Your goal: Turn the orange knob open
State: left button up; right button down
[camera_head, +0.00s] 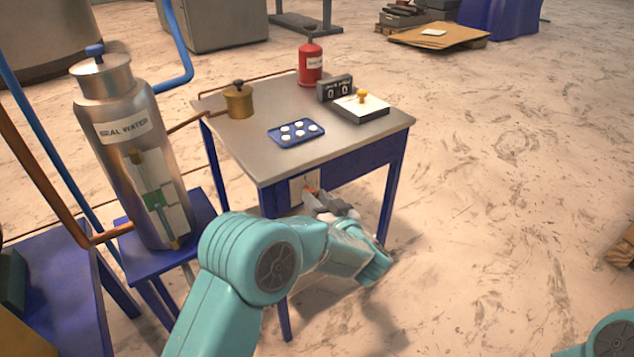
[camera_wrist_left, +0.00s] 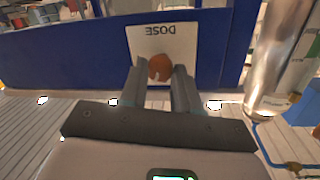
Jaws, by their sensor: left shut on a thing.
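The orange knob (camera_wrist_left: 160,67) sits on a white plate marked DOSE (camera_wrist_left: 180,42), on the blue front of the table. In the left wrist view the plate's lettering appears upside down. My left gripper (camera_wrist_left: 158,80) has its two fingers on either side of the knob and is shut on it. In the head view my left gripper (camera_head: 325,203) is at the plate (camera_head: 297,188) under the table's front edge, and only a small bit of the orange knob (camera_head: 311,190) shows. How far the knob is turned cannot be told. My right gripper is not in view.
The table (camera_head: 240,152) bears a blue tray (camera_head: 283,141) with white discs, a brass pot (camera_head: 239,101), a red cylinder (camera_head: 311,64) and a box with a yellow knob (camera_head: 361,107). A steel SEAL WATER tank (camera_head: 113,105) stands at left.

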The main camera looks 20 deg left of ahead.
pick_arm(q)
jog(key=m+p, duration=0.3)
jog(key=p, duration=0.1)
jog(key=m+g+p, duration=0.1)
jog(key=m+p, duration=0.2)
jog(key=p, duration=0.1)
jog(key=shift+d+r, duration=0.1)
jog(key=shift+r, duration=0.1)
jog(key=m+p, duration=0.2)
jog(key=shift+w+f+m+g, duration=0.1)
jog(key=shift+m+g, duration=0.3)
jog(key=shift+d+f+m+g+y+p, duration=0.15)
jog(key=shift+m+g+y+p, duration=0.15)
jog(key=shift+m+p, duration=0.8)
jog(key=shift+m, duration=0.4)
jog(key=o, duration=1)
jog(key=shift+o, duration=0.2)
